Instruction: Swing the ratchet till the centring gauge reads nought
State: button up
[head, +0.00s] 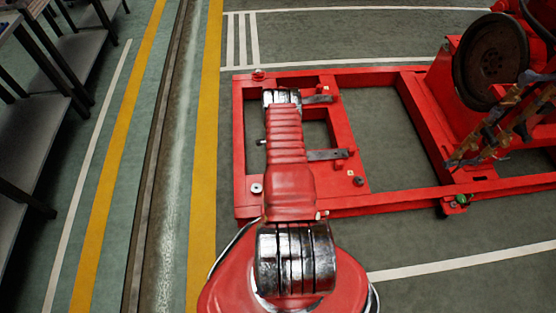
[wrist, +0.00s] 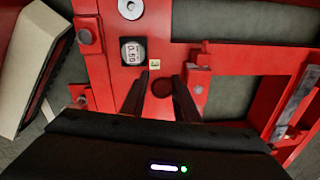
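I cannot make out the ratchet for certain. In the head view my arm covers part of the frame, and my gripper is hidden.
A small yellow tag (wrist: 154,63) sits beside the gauge. The red base frame (head: 355,193) has grey bars (head: 327,154) across it. A large dark flywheel (head: 490,60) stands at the right. Grey benches (head: 40,140) line the left; a floor strip between is clear.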

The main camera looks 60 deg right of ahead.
grip_shut()
